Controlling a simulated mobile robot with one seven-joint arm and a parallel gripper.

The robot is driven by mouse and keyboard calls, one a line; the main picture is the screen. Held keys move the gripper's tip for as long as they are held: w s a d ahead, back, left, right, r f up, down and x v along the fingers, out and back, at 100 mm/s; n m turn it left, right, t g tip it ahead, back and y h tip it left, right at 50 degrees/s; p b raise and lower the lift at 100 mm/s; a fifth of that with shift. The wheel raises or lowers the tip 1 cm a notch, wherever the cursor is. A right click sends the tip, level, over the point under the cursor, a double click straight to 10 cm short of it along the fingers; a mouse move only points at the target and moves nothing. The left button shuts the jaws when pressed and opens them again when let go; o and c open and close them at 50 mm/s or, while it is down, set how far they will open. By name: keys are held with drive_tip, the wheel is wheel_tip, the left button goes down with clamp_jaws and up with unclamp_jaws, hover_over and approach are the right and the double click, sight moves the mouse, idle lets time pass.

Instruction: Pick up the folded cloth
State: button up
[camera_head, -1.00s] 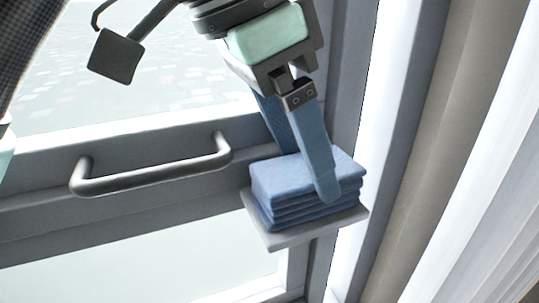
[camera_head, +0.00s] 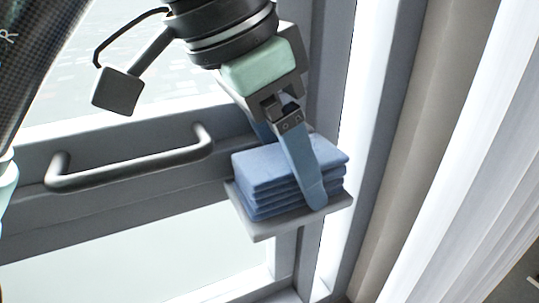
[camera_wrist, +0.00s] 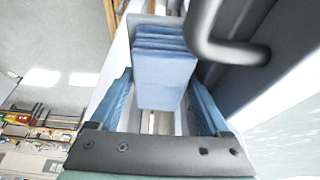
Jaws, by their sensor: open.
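The folded cloth (camera_head: 272,166) is a blue stack of several layers. It lies on a small grey shelf (camera_head: 262,229) in the head view. My gripper (camera_head: 290,180) is open, with its blue fingers on either side of the cloth. The near finger covers part of the cloth's front side, and the far finger is mostly hidden behind the cloth. In the wrist view the cloth (camera_wrist: 163,75) shows between the two spread fingers of my gripper (camera_wrist: 163,100), with some room at its sides. I cannot tell whether either finger touches it.
A grey bar handle (camera_head: 130,163) on the window frame is left of the cloth, and it also appears close by in the wrist view (camera_wrist: 225,45). A beige and white curtain (camera_head: 440,150) hangs at the right. Glass panes are above and below the frame.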

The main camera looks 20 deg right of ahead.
clamp_jaws()
idle(0.4)
drive_tip(key=shift+r, duration=0.15)
